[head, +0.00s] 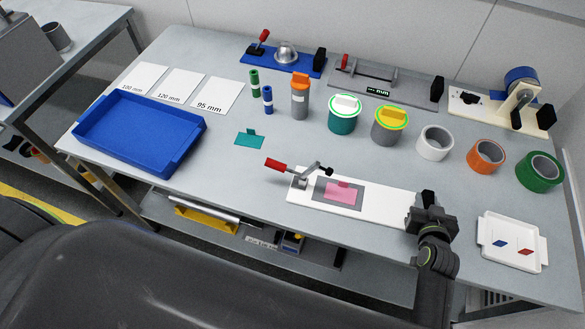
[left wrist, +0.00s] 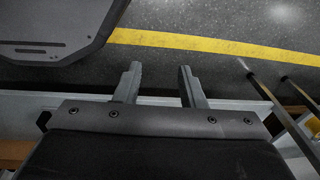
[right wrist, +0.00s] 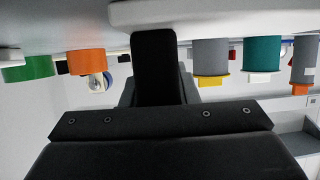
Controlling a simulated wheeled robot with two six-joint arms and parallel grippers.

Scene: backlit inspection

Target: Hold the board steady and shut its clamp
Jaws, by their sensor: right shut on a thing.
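The white board (head: 385,205) lies on the grey bench, with a pink piece (head: 341,193) on its dark grey pad. The clamp (head: 301,180) stands at the board's left end. Its red handle (head: 275,164) points left and its dark arm (head: 318,168) looks raised, clear of the pink piece. My right gripper (head: 429,214) is shut on the black grip block at the board's right end; the block (right wrist: 154,62) fills the jaws in the right wrist view. My left gripper (left wrist: 159,72) is open and empty above the floor, outside the head view.
A blue tray (head: 140,158) and a teal piece (head: 249,138) lie left of the board. A white tray (head: 512,260) is at the right.

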